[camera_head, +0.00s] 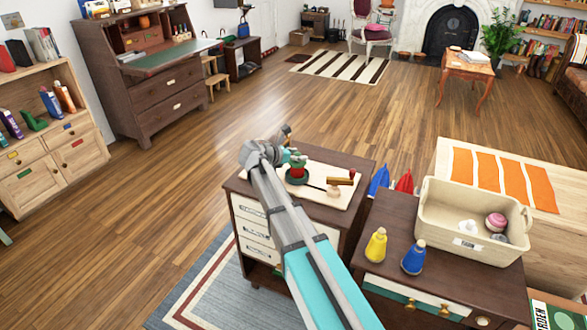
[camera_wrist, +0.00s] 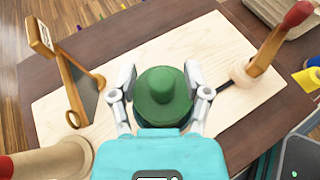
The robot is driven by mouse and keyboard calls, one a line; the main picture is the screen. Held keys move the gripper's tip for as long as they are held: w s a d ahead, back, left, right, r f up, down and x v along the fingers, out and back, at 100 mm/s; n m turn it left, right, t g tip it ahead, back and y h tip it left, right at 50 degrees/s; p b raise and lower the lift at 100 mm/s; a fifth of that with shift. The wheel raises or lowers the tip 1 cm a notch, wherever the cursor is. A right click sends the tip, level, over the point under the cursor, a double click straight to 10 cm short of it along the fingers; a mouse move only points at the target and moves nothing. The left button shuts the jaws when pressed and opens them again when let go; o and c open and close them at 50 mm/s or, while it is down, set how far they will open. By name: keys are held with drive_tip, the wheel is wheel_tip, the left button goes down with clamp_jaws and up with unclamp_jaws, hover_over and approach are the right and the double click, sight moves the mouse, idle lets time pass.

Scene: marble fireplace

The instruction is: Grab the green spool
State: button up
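The green spool (camera_head: 297,178) stands on a pale wooden board on the dark cabinet in the head view. In the wrist view the green spool (camera_wrist: 161,98) shows from above as a round green top with a raised knob, in the middle between my fingers. My gripper (camera_wrist: 161,76) has its two grey fingers apart, one close on each side of the spool. Whether the pads touch it is hard to tell. The near edge of the spool is hidden by the teal gripper body. In the head view my arm partly covers the board and my gripper is directly above the spool.
The pale board (camera_wrist: 65,100) also holds a wooden-framed tool (camera_wrist: 68,75) at left and a red-handled wooden piece (camera_wrist: 270,50) at right. A cream bin (camera_head: 450,225), a yellow bottle (camera_head: 376,246) and a blue bottle (camera_head: 413,258) stand on the neighbouring cabinet.

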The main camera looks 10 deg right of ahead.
clamp_jaws()
drive_tip(key=shift+r, duration=0.1)
idle(0.3)
drive_tip(key=shift+r+p, duration=0.95)
drive_tip(key=shift+p, duration=0.1)
drive_tip(key=s+d+r+p, duration=0.1)
drive_tip(key=s+r+p, duration=1)
drive_tip(key=s, duration=0.3)
drive_tip(key=shift+d, duration=0.15)
